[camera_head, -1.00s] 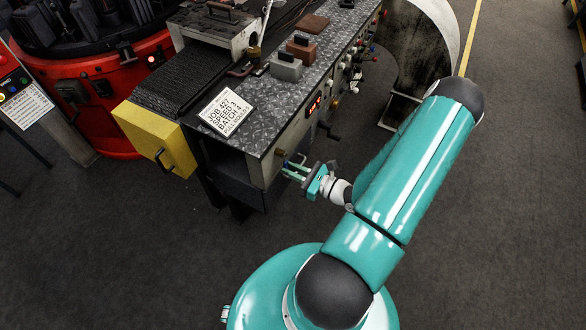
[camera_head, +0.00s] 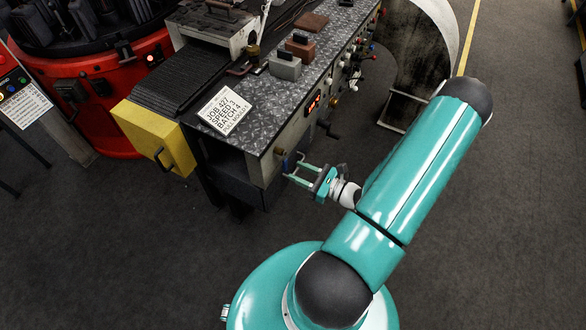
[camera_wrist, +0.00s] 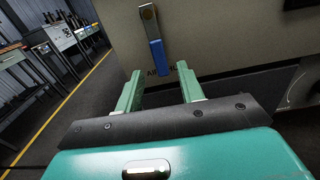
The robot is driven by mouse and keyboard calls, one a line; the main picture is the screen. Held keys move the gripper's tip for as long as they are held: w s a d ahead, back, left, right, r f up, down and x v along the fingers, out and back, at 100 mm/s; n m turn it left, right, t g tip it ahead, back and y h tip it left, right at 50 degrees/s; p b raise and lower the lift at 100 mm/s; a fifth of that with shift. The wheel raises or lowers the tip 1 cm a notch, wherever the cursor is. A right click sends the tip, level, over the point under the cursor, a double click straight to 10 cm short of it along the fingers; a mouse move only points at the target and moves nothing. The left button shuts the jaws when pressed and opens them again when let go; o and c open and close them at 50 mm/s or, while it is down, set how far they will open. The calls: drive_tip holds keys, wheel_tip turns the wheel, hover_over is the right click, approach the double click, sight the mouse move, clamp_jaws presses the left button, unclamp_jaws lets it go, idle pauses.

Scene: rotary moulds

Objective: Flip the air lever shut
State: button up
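The air lever (camera_wrist: 156,50) has a blue grip and a brass-coloured upper end. In the wrist view it hangs downward on the pale panel, slightly tilted in the picture. Its grip partly covers a label starting "AIR". In the head view the lever (camera_head: 284,164) is a small blue spot at the near end of the machine's front. My gripper (camera_head: 292,167) is open and empty, with its fingertips close to the panel. In the wrist view the fingers of my gripper (camera_wrist: 158,78) are spread either side and below the lever, apart from it.
The machine's front panel (camera_head: 300,130) carries a red display, a crank handle and several knobs farther along. A job card (camera_head: 224,107) lies on its top. A yellow box (camera_head: 152,138) juts out at the left. The dark floor (camera_head: 480,230) is clear at right.

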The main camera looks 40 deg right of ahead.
drive_tip(key=v, duration=1)
drive_tip(key=shift+s, duration=0.3)
drive_tip(key=shift+w+r, duration=0.1)
drive_tip(key=shift+r, duration=0.05)
drive_tip(key=w+a+r+n+g+y, duration=0.1)
drive_tip(key=w+a+r+n+g, duration=0.3)
drive_tip(key=a+r+n+g, duration=0.45)
drive_tip(key=w+a+r+n+g+y, duration=0.1)
drive_tip(key=w+a+r+n+g, duration=0.2)
drive_tip(key=a+r+n+g, duration=0.55)
drive_tip(key=a+r+n+t+h, duration=0.2)
drive_tip(key=a+r+n+h, duration=0.2)
drive_tip(key=r+n, duration=0.3)
drive_tip(key=s+a+r+n+t+h, duration=0.1)
drive_tip(key=a+r+n+t+h, duration=0.2)
drive_tip(key=r+n, duration=0.5)
wheel_tip(320, 180, up, 3)
drive_tip(key=shift+s+a+r+t+h, duration=0.25)
drive_tip(key=shift+a+h, duration=0.35)
drive_tip(key=shift+a, duration=0.45)
